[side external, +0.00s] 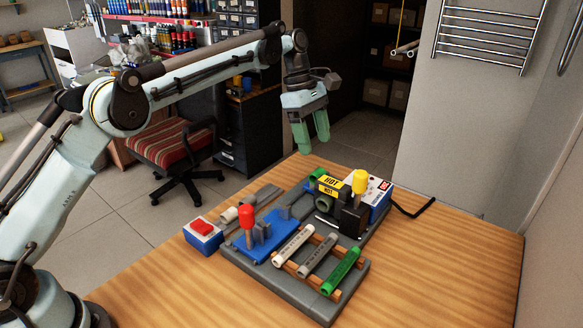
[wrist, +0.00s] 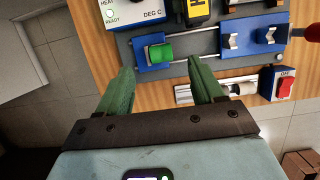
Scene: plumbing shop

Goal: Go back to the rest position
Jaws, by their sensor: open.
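My gripper (side external: 311,134) has green fingers and hangs in the air above the far edge of the wooden table (side external: 446,270). It is open and empty. In the wrist view the two fingers of my gripper (wrist: 162,92) stand apart with nothing between them. Beyond the fingertips in that view is a short green cylinder (wrist: 161,52) on a blue mount. My arm reaches across from the left, with the gripper pointing down. No target for the rest position is marked in view.
Below and right of my gripper is a grey fixture board (side external: 316,303) with white, grey and green tubes, a yellow-topped tool (side external: 360,182) and a red-handled tool (side external: 247,219). A blue box with a red switch (side external: 203,233) stands at left. A striped chair (side external: 171,143) is behind. The table's right side is clear.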

